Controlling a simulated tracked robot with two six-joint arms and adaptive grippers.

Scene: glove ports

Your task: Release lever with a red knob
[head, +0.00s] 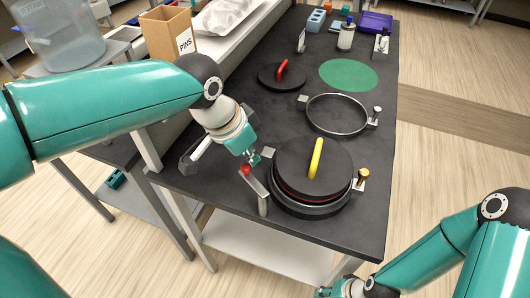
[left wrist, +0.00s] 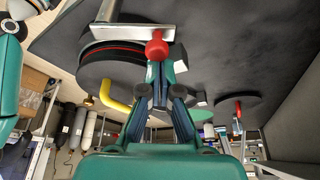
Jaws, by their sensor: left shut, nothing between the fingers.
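The lever (head: 256,188) is a flat metal bar on a post at the table's near edge, with a red knob (head: 246,169) at its upper end. It stands beside a round black lid (head: 300,172) with a yellow handle. My left gripper (head: 251,158) is shut and empty, its fingertips right by the knob. In the left wrist view the red knob (left wrist: 157,46) shows just beyond the closed fingertips (left wrist: 161,72), with the lever bar (left wrist: 125,32) beside it. I cannot tell whether they touch. My right gripper (head: 328,292) is partly cut off at the bottom edge.
A clamp ring (head: 337,132) with a small knob lies behind the yellow-handled lid. Further back are a black lid with a red handle (head: 282,73), a green disc (head: 348,75), a bottle (head: 346,37) and a purple tray (head: 376,22). A PINS box (head: 168,36) stands at upper left.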

